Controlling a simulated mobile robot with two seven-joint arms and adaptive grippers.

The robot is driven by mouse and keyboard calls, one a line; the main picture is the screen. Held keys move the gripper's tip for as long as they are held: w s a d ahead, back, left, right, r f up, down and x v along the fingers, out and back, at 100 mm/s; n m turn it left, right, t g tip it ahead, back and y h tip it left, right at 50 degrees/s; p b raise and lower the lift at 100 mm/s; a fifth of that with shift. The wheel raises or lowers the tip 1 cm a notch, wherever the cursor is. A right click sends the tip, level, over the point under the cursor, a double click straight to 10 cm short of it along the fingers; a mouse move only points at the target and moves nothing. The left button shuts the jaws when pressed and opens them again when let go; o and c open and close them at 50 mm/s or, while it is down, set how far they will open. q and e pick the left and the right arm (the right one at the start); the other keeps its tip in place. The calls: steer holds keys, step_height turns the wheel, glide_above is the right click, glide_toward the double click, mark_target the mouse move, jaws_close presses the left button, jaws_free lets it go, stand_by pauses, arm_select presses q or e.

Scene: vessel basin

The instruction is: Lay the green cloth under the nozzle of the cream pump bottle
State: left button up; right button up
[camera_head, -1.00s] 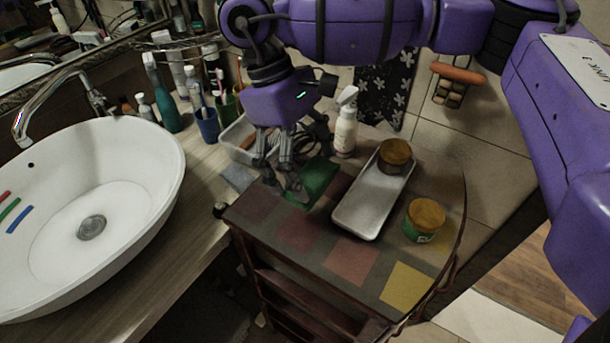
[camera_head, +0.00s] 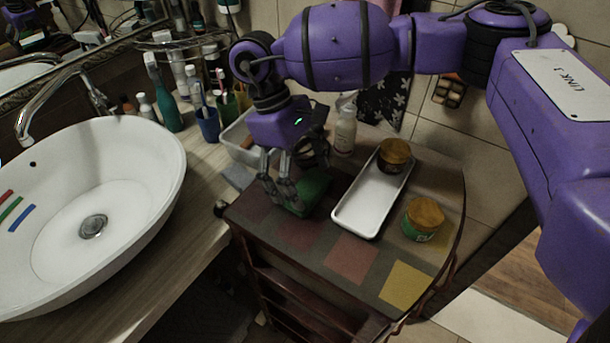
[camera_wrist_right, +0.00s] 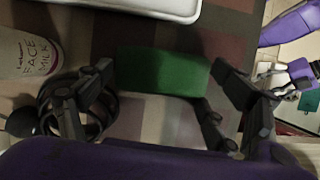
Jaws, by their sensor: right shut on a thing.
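The green cloth (camera_head: 315,187) is at the back left of the small patchwork-topped table. It looks folded into a thick pad in the right wrist view (camera_wrist_right: 160,73). My right gripper (camera_head: 287,200) is shut on it, with a finger at either side in the wrist view. The cream pump bottle (camera_head: 345,132) stands upright behind the cloth, apart from it. My arm partly covers its nozzle. In the wrist view the bottle (camera_wrist_right: 28,68) shows its "FACE MILK" label at the left edge. My left gripper (camera_wrist_right: 290,78) seems to show at the right edge there, its fingers unclear.
A white tray (camera_head: 362,212) lies right of the cloth, with a brown-lidded jar (camera_head: 394,155) at its far end. A green jar (camera_head: 423,219) stands right of it. A basin (camera_head: 150,190) is at the left. Coiled dark cable (camera_wrist_right: 100,108) lies beside the gripper.

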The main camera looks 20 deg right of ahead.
steer(key=o, duration=0.9)
arm_select(q)
steer(key=shift+s, duration=0.2)
arm_select(e)
steer(key=shift+r, duration=0.2)
steer(key=shift+w+a+r, duration=0.1)
steer(key=shift+w+r, duration=0.05)
steer(key=shift+r, duration=0.1)
arm_select(q)
steer(key=shift+f+b, duration=0.7)
steer(key=shift+f, duration=0.1)
arm_select(e)
steer(key=v, duration=1.1)
steer(key=shift+r, duration=0.2)
arm_select(q)
steer(key=shift+s, duration=0.25)
